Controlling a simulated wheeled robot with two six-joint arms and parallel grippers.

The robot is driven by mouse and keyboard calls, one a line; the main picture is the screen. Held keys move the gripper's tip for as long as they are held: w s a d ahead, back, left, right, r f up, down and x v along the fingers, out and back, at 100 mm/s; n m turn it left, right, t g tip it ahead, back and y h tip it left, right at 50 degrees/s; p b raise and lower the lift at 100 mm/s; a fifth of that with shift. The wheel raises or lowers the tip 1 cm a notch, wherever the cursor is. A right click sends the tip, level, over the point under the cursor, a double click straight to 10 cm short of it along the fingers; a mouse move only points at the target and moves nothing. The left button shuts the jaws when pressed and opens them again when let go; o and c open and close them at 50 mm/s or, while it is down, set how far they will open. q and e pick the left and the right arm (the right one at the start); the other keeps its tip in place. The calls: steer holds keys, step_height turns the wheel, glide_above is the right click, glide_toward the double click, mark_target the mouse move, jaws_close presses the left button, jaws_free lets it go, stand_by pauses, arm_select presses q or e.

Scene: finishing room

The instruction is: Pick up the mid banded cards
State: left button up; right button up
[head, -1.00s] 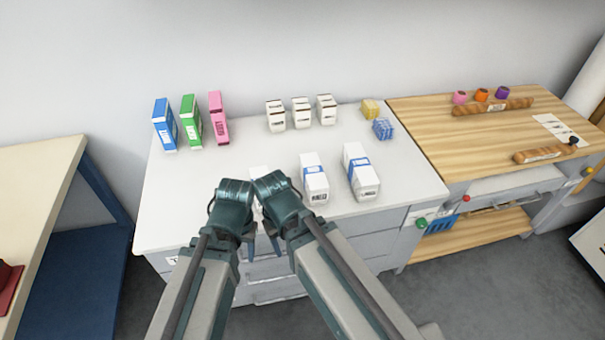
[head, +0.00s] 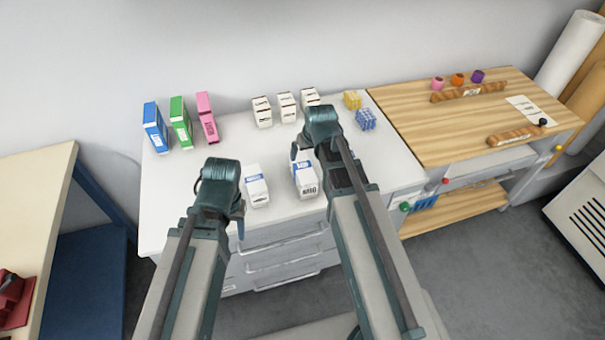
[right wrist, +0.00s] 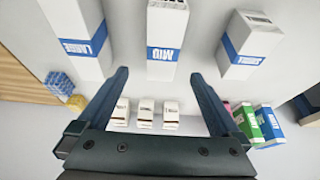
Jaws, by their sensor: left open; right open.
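The mid banded cards (head: 305,180) are a white pack with a blue band, lying on the white counter; the word MID shows on the band in the right wrist view (right wrist: 167,54). My right gripper (head: 303,152) is open and empty close to the pack. In the right wrist view the near end of the mid pack lies between and just beyond its open fingertips (right wrist: 160,77). A similar small pack (head: 256,187) lies to the left, and the large pack (right wrist: 83,45) is hidden behind my right arm in the head view. My left gripper (head: 238,224) is open, near the counter's front edge.
Blue, green and pink boxes (head: 180,123) stand at the counter's back left. Several white cartons (head: 287,106) and yellow and blue blocks (head: 366,119) are behind the packs.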

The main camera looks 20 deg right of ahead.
mark_target(303, 167)
steer(key=b+x, duration=0.6)
steer(key=x, duration=0.2)
steer(key=shift+s+b, duration=0.1)
steer(key=shift+b, duration=0.2)
steer(key=b+x, duration=0.2)
steer(key=s+b+x, duration=0.1)
steer(key=b+x, duration=0.1)
steer(key=shift+w+a+f+b, duration=0.2)
steer(key=shift+f+b, duration=0.15)
steer(key=shift+f, duration=0.15)
steer(key=shift+w+f, duration=0.15)
steer(key=shift+f, duration=0.1)
steer(key=shift+r, duration=0.1)
jaws_close()
